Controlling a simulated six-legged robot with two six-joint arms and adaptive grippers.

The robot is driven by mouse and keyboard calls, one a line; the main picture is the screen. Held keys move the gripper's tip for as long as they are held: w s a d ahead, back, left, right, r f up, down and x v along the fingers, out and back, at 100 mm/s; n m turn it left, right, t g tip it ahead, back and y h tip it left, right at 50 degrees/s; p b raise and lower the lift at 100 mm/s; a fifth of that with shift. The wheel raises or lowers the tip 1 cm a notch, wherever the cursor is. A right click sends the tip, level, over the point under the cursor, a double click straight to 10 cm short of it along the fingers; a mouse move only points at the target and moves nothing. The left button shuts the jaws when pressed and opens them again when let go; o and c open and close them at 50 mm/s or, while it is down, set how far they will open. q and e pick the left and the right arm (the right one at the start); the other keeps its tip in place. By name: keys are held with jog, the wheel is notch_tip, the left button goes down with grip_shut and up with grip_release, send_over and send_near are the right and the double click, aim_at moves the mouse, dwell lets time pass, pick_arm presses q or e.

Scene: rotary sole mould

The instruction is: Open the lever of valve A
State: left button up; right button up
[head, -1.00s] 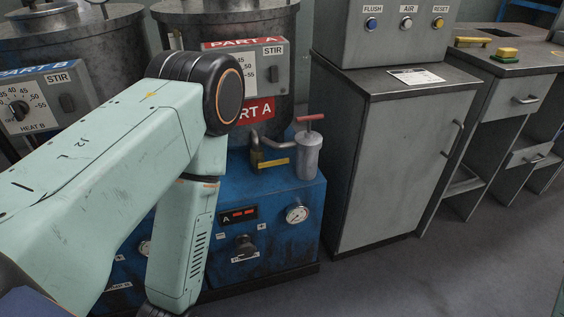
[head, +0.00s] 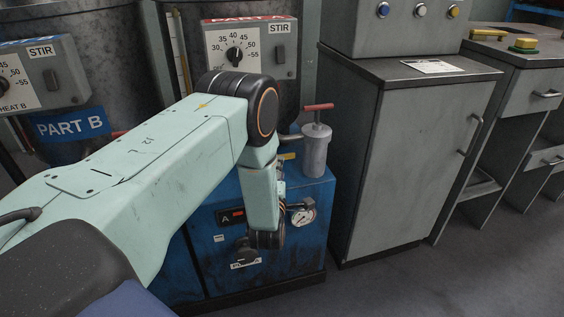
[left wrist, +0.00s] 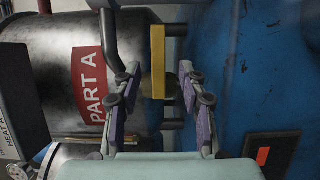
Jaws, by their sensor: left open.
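The yellow lever of valve A (left wrist: 158,45) shows in the left wrist view as a straight bar, in line with the gap between my fingers. A small piece of the yellow lever also shows in the head view (head: 287,156), beside my forearm. My left gripper (left wrist: 160,76) is open, with one finger on each side of the lever's line. Neither finger visibly touches the lever; I cannot tell how deep it lies between them. In the head view my forearm hides most of the valve and gripper. My right gripper is not in view.
The tank with the red PART A label (left wrist: 89,82) stands behind the valve. A grey canister with a red T-handle (head: 315,150) stands close to the right on the blue cabinet (head: 205,255). A gauge (head: 303,217) is on its front. A grey cabinet (head: 410,160) stands further right.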

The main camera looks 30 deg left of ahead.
pick_arm(q)
jog(key=b+x, duration=0.2)
jog(key=x, duration=0.4)
jog(key=shift+s+a+f, duration=0.1)
jog(key=shift+a, duration=0.05)
jog(key=shift+w+a, duration=0.15)
jog(key=shift+w, duration=0.1)
jog(key=shift+w+r, duration=0.1)
jog(key=shift+r, duration=0.2)
jog(key=shift+w+f, duration=0.1)
jog(key=shift+f, duration=0.05)
grip_shut()
